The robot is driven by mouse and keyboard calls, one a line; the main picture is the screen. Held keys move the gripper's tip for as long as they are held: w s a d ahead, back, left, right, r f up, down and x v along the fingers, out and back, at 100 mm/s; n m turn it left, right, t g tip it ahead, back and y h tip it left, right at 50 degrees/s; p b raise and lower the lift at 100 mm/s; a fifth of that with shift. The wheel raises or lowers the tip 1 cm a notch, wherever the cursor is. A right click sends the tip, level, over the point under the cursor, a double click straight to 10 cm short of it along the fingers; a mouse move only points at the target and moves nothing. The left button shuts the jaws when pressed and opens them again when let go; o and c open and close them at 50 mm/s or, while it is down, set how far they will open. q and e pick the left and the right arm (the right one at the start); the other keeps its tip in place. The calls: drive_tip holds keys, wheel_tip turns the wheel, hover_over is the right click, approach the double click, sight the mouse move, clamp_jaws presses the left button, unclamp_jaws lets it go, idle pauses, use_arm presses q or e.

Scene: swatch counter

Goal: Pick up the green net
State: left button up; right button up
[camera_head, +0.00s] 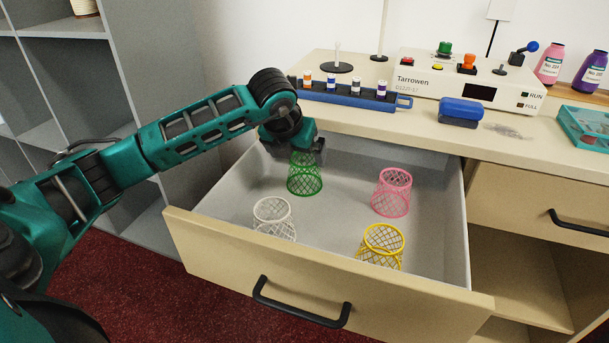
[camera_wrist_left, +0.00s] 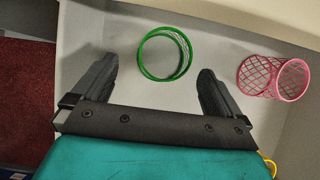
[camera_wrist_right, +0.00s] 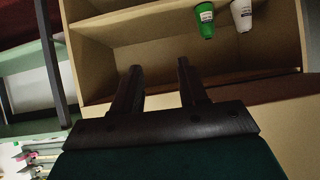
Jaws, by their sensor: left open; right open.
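The green net (camera_head: 304,178) is a mesh cylinder standing upright in the open drawer, toward its back left. In the left wrist view the green net (camera_wrist_left: 165,54) shows from above as a round rim, between and just beyond the fingertips. My left gripper (camera_head: 303,155) is right over the green net in the head view, and its arm hides part of the drawer's back. In the left wrist view my left gripper (camera_wrist_left: 157,75) is open, with nothing between its fingers. My right gripper (camera_wrist_right: 157,68) is open and empty, facing a shelf unit.
The drawer (camera_head: 235,215) also holds a white net (camera_head: 273,217), a pink net (camera_head: 392,192) and a yellow net (camera_head: 381,245). The countertop behind carries a blue rack (camera_head: 345,95) and a Tarrowen device (camera_head: 440,80). Green (camera_wrist_right: 205,20) and white (camera_wrist_right: 242,15) cups stand on a shelf.

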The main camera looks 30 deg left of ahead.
use_arm(q)
drive_tip(key=shift+d+b+x, duration=0.15)
drive_tip(key=shift+b+x, duration=0.25)
drive_tip(key=shift+x, duration=1.2)
drive_tip(key=shift+d+b+x, duration=0.1)
drive_tip(key=shift+b+x, duration=0.25)
drive_tip(key=shift+x, duration=1.2)
drive_tip(key=shift+w, duration=0.15)
drive_tip(key=shift+c, duration=0.3)
drive_tip(key=shift+r, duration=0.1)
drive_tip(key=c, duration=0.9)
